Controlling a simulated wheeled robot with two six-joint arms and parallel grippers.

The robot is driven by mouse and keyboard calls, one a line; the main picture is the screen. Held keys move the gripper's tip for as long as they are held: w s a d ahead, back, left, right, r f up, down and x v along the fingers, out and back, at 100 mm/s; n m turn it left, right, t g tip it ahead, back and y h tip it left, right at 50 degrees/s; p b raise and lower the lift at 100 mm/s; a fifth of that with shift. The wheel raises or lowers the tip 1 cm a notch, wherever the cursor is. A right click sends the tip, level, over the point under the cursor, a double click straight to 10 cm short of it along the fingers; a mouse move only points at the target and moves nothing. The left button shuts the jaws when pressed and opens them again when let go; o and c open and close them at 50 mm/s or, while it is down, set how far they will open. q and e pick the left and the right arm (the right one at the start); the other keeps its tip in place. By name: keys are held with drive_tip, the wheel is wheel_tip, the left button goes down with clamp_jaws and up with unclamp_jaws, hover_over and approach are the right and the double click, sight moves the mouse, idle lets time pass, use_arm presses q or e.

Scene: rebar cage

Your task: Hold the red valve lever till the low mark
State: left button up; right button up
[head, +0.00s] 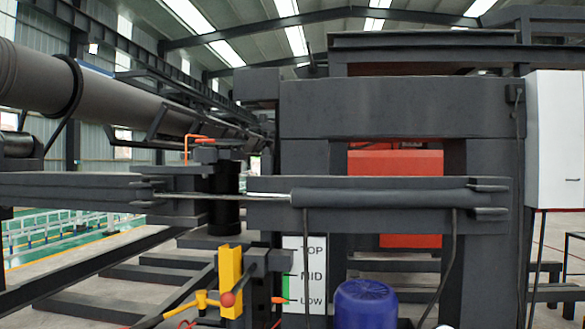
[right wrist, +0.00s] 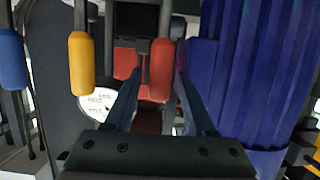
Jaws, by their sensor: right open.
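The red valve lever (right wrist: 161,69) hangs upright in the right wrist view, with a rounded lower end. My right gripper (right wrist: 157,88) is open, its two dark fingers on either side of the lever's lower end in the picture. I cannot tell whether they touch it. The level board (head: 305,257) in the head view reads TOP, MID and LOW. The low mark (head: 312,300) is lowest, and a green bar (head: 287,288) runs from about MID down to about LOW at its left edge. Neither gripper shows in the head view.
A yellow lever (right wrist: 81,63) and a blue lever (right wrist: 12,58) hang left of the red one. A ribbed blue motor (right wrist: 265,70) stands close on the right, also seen in the head view (head: 365,305). A yellow bracket (head: 230,282) stands left of the board.

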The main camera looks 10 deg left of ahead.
drive_tip(key=p+v, duration=0.2)
drive_tip(key=v, duration=0.6)
drive_tip(key=shift+s, duration=0.15)
drive_tip(key=shift+r, duration=0.1)
